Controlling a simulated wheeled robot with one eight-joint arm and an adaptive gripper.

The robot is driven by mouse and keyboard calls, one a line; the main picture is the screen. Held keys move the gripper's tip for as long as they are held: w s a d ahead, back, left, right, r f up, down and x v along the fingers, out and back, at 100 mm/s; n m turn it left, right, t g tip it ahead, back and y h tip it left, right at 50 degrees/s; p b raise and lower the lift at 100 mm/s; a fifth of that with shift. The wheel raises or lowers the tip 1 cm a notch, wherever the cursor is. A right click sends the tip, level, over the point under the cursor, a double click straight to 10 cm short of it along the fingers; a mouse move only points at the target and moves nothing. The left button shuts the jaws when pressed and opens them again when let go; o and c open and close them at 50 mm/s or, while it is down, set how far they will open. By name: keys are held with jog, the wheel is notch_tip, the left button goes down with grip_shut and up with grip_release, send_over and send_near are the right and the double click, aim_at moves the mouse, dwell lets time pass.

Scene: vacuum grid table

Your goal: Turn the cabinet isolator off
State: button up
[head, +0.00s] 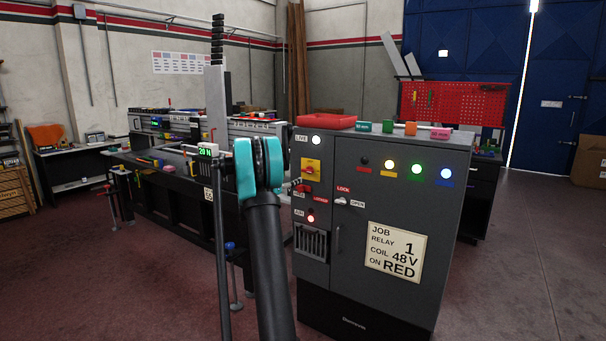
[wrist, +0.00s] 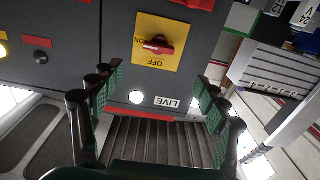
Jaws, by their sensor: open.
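The cabinet isolator is a yellow plate (wrist: 165,42) with a red rotary handle (wrist: 158,46), upside down in the wrist view. The handle lies across the picture, its pale-marked end towards ON; OFF is at the plate's lower edge there. In the head view the isolator (head: 311,169) is at the cabinet's upper left. The LIVE lamp (wrist: 137,97) is lit white beside it. My gripper (wrist: 156,92) is open and empty, its green-padded fingers spread wide, with the handle beyond and above the gap, apparently untouched. In the head view my arm hides most of the gripper.
The grey cabinet (head: 405,185) also carries coloured lamps, a LOCK/OPEN lever (head: 342,202) and a job card (head: 396,252). A red tray (head: 328,121) and small coloured blocks stand on top. A long bench is behind on the left. Floor is free at right.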

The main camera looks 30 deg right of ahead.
aim_at(306, 171)
jog(key=x, duration=1.3)
jog(key=shift+s+d, duration=0.1)
jog(key=shift+d, duration=0.05)
jog(key=c, duration=1.1)
